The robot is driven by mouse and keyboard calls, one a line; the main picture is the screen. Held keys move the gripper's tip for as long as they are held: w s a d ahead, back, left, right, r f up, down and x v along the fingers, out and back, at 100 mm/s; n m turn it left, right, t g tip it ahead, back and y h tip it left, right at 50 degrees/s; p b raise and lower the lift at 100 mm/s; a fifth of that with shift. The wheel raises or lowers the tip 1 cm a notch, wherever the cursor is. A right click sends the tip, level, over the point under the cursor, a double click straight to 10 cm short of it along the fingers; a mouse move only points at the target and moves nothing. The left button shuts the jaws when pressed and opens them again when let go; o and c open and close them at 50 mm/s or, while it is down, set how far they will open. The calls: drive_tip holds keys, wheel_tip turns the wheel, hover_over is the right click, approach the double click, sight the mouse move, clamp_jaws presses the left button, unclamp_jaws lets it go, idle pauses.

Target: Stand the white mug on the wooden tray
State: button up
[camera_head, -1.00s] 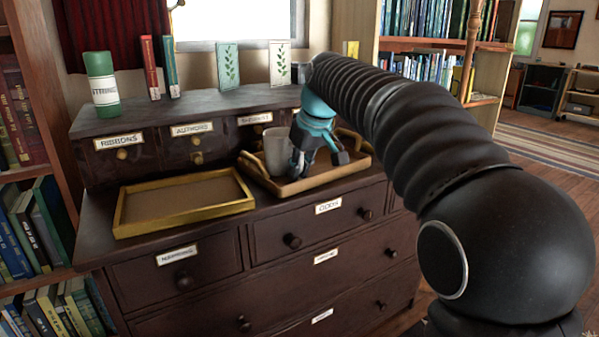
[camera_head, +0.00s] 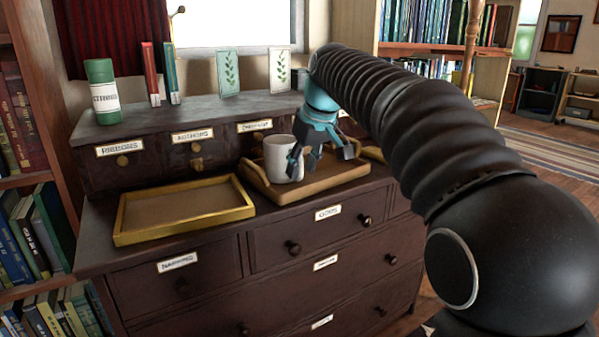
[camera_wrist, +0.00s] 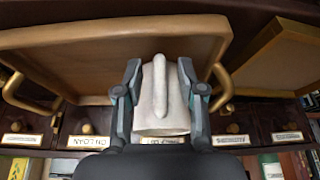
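The white mug (camera_head: 281,158) stands upright at the left end of the wooden tray (camera_head: 335,178), which has raised handles. My gripper (camera_head: 320,156) is open just to the right of the mug, with one finger overlapping its right edge in the head view. In the wrist view the mug (camera_wrist: 158,118) appears between the spread fingers of my gripper (camera_wrist: 159,70), with its handle facing the camera. I cannot tell whether a finger touches it. The wooden tray (camera_wrist: 60,45) also fills the upper left there.
A shallow yellow-framed tray (camera_head: 185,235) lies to the left on the same dark cabinet (camera_head: 225,265). A green-lidded canister (camera_head: 102,92), upright books (camera_head: 160,72) and leaf cards (camera_head: 228,72) stand on the raised shelf behind. Bookcases flank the cabinet.

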drive_tip(key=p+v, duration=0.1)
drive_tip(key=v, duration=0.8)
drive_tip(key=shift+p, duration=0.4)
drive_tip(key=shift+s+d, duration=0.1)
drive_tip(key=shift+d, duration=0.05)
drive_tip(key=s+d+f+m+t+h, duration=0.1)
drive_tip(key=s+d+f+m, duration=0.1)
drive_tip(key=s+d+f, duration=0.4)
drive_tip(key=s+d+f+m, duration=0.25)
drive_tip(key=s+d, duration=0.25)
drive_tip(key=s, duration=0.4)
drive_tip(key=s+d+f+m+t+h, duration=0.1)
drive_tip(key=s+d+f+m, duration=0.2)
drive_tip(key=s+f, duration=1)
drive_tip(key=shift+s+d+f+h, duration=0.4)
drive_tip(key=shift+d+f, duration=0.45)
drive_tip(key=shift+d, duration=0.3)
